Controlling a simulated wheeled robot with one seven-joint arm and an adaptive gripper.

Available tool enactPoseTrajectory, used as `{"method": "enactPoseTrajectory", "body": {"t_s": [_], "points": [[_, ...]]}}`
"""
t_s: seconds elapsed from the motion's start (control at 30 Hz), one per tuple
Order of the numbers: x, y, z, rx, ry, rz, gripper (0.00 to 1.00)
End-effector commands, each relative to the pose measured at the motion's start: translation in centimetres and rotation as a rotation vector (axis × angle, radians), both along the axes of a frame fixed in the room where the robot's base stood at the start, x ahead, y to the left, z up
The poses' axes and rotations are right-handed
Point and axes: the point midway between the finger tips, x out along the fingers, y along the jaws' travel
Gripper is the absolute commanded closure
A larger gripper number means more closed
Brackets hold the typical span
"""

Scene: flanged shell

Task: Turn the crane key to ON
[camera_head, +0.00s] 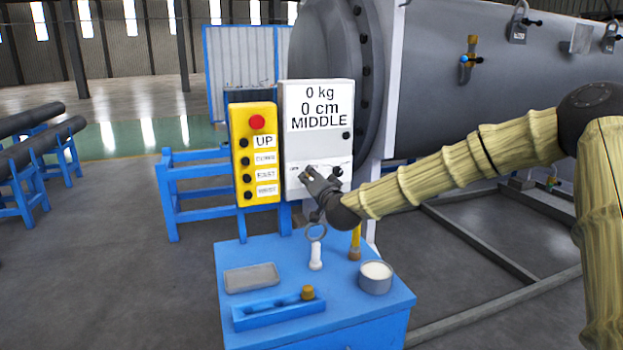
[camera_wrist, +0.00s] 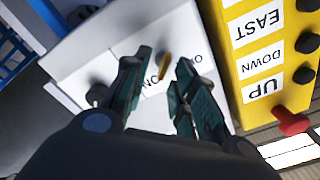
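The white crane control box (camera_head: 317,150) stands behind the blue bench, with a display reading 0 kg, 0 cm, MIDDLE. My gripper (camera_head: 308,178) is at its lower front panel, coming in from the right. In the wrist view my gripper (camera_wrist: 167,85) is open, its two fingers apart. A small brass-coloured key (camera_wrist: 164,67) stands out from the panel, seen in the gap just beyond the fingertips; I cannot tell whether a finger touches it. Labels beside it are partly hidden by the fingers. The key is not discernible in the head view.
A yellow button pendant (camera_head: 255,155) with a red button hangs close left of the box. The blue bench (camera_head: 345,318) below carries a tray (camera_head: 251,278), a round tin (camera_head: 376,278), a white ring-topped piece (camera_head: 316,256) and a yellow-handled tool (camera_head: 355,243). A large grey shell (camera_head: 480,90) stands behind.

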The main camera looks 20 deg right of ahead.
Motion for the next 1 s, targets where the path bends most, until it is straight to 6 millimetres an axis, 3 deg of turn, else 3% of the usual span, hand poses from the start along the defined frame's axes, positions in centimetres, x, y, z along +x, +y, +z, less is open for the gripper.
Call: {"method": "enactPoseTrajectory", "body": {"t_s": [0.5,0.7,1.0], "points": [[-8.8,-0.3,0.1,0.002,0.001,0.001,0.73],[-10.5,-0.5,0.0,0.002,0.0,0.0,0.73],[-10.8,-0.4,0.0,0.001,0.0,0.0,0.73]]}}
